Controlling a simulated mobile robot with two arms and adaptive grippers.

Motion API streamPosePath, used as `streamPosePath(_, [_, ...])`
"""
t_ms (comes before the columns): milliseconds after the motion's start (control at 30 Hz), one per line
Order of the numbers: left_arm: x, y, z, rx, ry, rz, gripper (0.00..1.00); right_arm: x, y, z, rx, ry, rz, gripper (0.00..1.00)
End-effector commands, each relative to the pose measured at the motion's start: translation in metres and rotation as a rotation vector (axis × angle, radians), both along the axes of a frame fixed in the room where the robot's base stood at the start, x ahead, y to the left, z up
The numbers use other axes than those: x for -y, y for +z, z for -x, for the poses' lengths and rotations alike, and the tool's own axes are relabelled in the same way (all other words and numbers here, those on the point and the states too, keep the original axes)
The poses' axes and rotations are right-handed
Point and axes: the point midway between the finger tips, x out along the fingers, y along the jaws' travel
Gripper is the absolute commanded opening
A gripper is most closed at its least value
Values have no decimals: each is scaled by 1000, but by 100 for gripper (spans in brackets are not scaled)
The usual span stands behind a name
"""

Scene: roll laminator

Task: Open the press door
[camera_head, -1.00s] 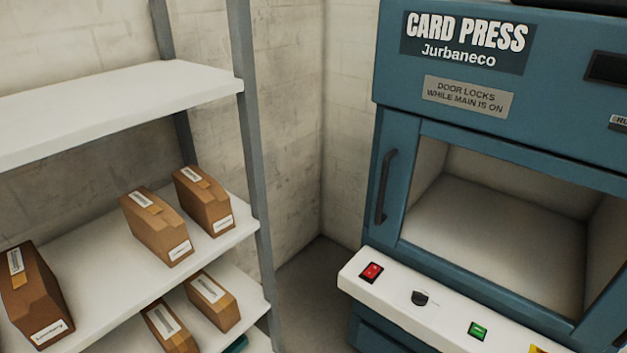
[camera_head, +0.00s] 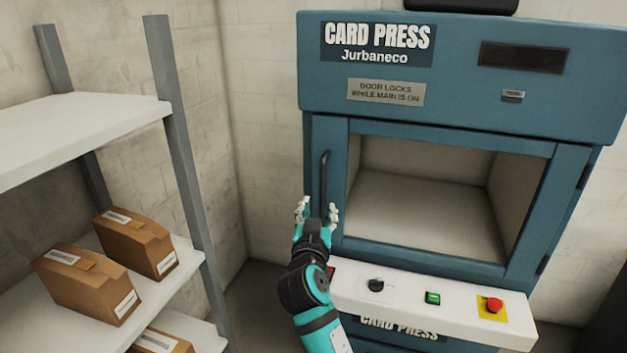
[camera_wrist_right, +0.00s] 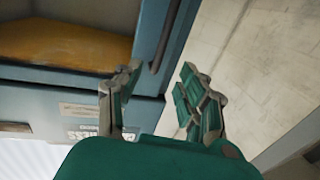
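The blue card press stands at centre right in the head view. Its door (camera_head: 450,139), with a large window, looks closed. The dark vertical door handle (camera_head: 324,178) is on the door's left side. My right gripper (camera_head: 317,208) is open at the handle's lower end, one finger on each side of it in the picture. In the right wrist view the gripper (camera_wrist_right: 160,95) is open and empty, with the handle (camera_wrist_right: 166,45) ahead between the finger directions. I cannot tell whether they touch. My left gripper is out of view.
Below the door, a white control panel (camera_head: 460,312) juts out with a black knob (camera_head: 376,285), a green button (camera_head: 432,298) and a red emergency button (camera_head: 494,305). A red switch (camera_head: 331,272) is mostly hidden by my arm. Shelves (camera_head: 70,125) with brown boxes (camera_head: 90,280) stand left.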

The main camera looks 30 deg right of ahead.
Motion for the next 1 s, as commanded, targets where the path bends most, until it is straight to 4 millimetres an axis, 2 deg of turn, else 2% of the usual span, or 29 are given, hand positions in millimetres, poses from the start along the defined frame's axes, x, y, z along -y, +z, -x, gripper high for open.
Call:
streamPosePath(300, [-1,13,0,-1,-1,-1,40,44,2,-57,-2,1,5,40])
streamPosePath(600, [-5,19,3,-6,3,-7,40,77,1,-99,-3,2,2,40])
streamPosePath(800, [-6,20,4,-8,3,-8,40,86,0,-110,-2,2,1,40])
streamPosePath(1000, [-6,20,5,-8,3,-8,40,87,-1,-112,-1,3,0,40])
